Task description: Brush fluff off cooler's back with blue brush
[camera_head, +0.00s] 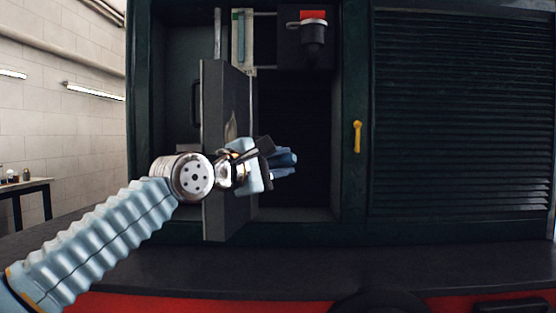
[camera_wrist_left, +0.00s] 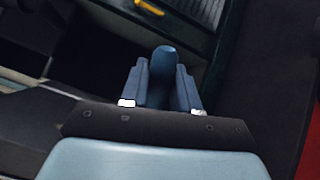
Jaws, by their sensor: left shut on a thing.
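My left gripper (camera_head: 268,160) is shut on a blue brush (camera_head: 285,160) in front of the open cabinet bay. In the left wrist view the brush (camera_wrist_left: 165,62) stands between the two fingers of the gripper (camera_wrist_left: 162,85), its rounded end pointing away. The bristles cannot be made out. A grey upright panel (camera_head: 228,90), perhaps the cooler, stands edge-on just behind my left wrist. A pale fluff-like patch (camera_head: 231,125) shows on its face, partly hidden by the wrist. Whether the brush touches the panel cannot be told. My right gripper is not in view.
A dark green cabinet frame (camera_head: 354,60) surrounds the bay. A louvred shutter (camera_head: 460,110) with a yellow handle (camera_head: 357,136) closes the right side. A red-topped black fitting (camera_head: 313,32) hangs above. A dark ledge (camera_head: 300,262) runs along the front. The bay's lower right is empty.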

